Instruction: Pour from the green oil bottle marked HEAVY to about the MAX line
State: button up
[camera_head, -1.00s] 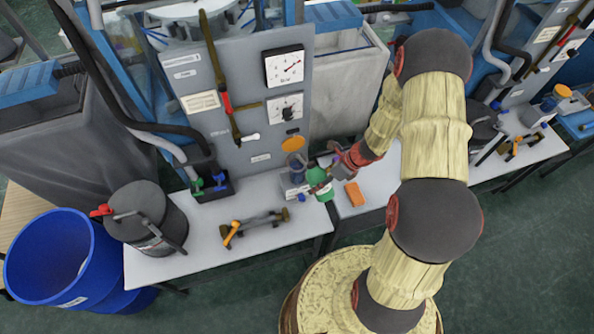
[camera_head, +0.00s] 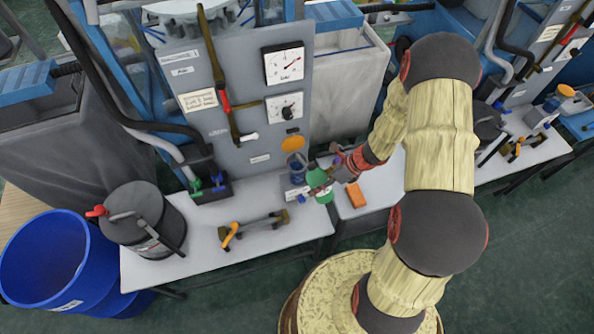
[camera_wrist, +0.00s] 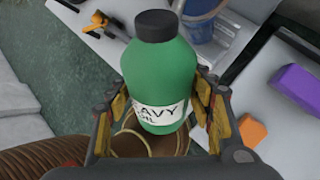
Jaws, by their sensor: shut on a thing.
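The green bottle (camera_head: 320,187) is held in front of the grey panel, just right of a dark blue cup (camera_head: 297,165) that stands at the panel's foot. In the wrist view the bottle (camera_wrist: 160,65) has a dark top and a white label reading "...AVY OIL". My gripper (camera_wrist: 165,112) is shut on the bottle's body, one finger on each side. In the wrist view the cup (camera_wrist: 203,22) is beyond the bottle, up and to the right, apart from its top. No liquid stream shows. I cannot read a MAX line or see the cup's level.
An orange block (camera_head: 355,195) lies on the bench right of the bottle. A purple block (camera_wrist: 300,88) shows in the wrist view. An orange-handled tool (camera_head: 231,236) lies left on the bench. A dark grey canister (camera_head: 143,218) and a blue barrel (camera_head: 50,262) stand far left.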

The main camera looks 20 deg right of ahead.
jog(key=shift+w+f+t+b, duration=0.1)
jog(key=shift+f+t+b, duration=0.35)
jog(key=shift+b, duration=1)
jog(key=shift+a, duration=0.1)
